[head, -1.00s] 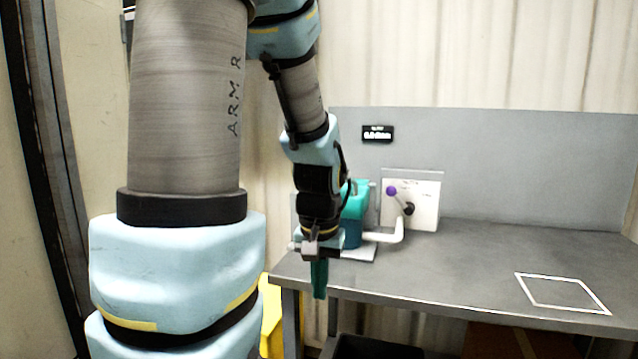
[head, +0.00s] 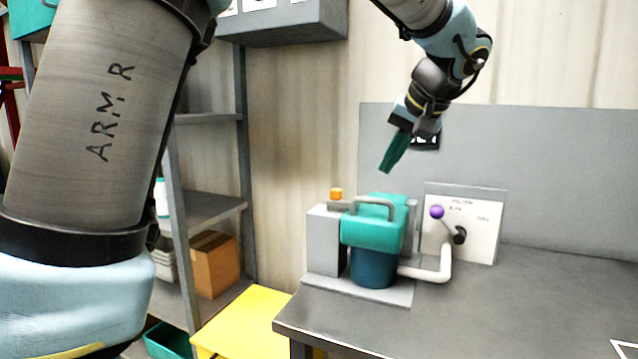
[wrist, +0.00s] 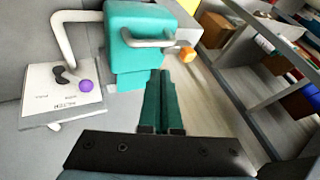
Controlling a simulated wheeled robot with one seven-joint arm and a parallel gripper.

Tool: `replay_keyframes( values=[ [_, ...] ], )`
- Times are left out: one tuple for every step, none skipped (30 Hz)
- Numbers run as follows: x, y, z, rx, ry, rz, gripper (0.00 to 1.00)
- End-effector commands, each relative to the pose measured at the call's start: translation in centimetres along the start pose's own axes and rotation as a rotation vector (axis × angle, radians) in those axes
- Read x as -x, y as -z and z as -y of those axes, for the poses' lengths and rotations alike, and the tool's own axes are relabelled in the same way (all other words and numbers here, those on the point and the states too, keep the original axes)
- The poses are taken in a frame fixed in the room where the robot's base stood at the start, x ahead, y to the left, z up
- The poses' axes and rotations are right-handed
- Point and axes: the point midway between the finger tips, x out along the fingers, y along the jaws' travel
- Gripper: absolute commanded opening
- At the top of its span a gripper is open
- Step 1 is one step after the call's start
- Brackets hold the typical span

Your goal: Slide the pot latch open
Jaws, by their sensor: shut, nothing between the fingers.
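The pot (head: 374,268) stands at the left end of the grey bench, with a teal lid (head: 372,234) on top and a grey bar handle across the lid's front. A grey box and an orange knob (head: 336,194) sit at its left. In the wrist view the teal lid (wrist: 140,30) is beyond my fingertips, with the orange knob (wrist: 188,54) to its right. I cannot tell which part is the latch. My gripper (head: 386,168) is above the lid, apart from it, with its green fingers shut and empty. The shut fingers also show in the wrist view (wrist: 162,78).
A white panel (head: 490,238) with a purple-knobbed lever (head: 437,212) stands right of the pot, joined by a white pipe (head: 440,270). A yellow platform (head: 240,318) and shelves with a cardboard box (head: 214,264) are left.

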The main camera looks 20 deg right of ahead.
Motion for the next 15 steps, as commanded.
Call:
replay_keyframes(
  values=[
    [0.56,0.23,-0.41,-0.001,0.003,-0.010,0.00],
    [0.75,0.29,-0.52,-0.001,0.004,-0.013,0.00],
    [0.92,0.35,-0.62,0.000,0.006,-0.016,0.00],
    [1.00,0.39,-0.66,0.000,0.006,-0.018,0.00],
    [1.03,0.41,-0.67,0.001,0.006,-0.018,0.00],
    [1.04,0.41,-0.67,0.001,0.007,-0.018,0.00],
    [1.02,0.41,-0.65,0.001,0.007,-0.018,0.00],
    [1.01,0.40,-0.64,0.001,0.007,-0.018,0.00],
    [0.99,0.40,-0.63,0.001,0.007,-0.018,0.00],
    [0.98,0.40,-0.63,0.001,0.006,-0.018,0.00],
    [0.98,0.40,-0.62,0.001,0.006,-0.017,0.00],
    [0.96,0.39,-0.61,0.001,0.006,-0.017,0.00],
    [0.93,0.39,-0.61,0.001,0.006,-0.017,0.00],
    [0.86,0.39,-0.60,0.001,0.007,-0.017,0.00],
    [0.69,0.39,-0.58,0.001,0.007,-0.016,0.00]
  ],
)
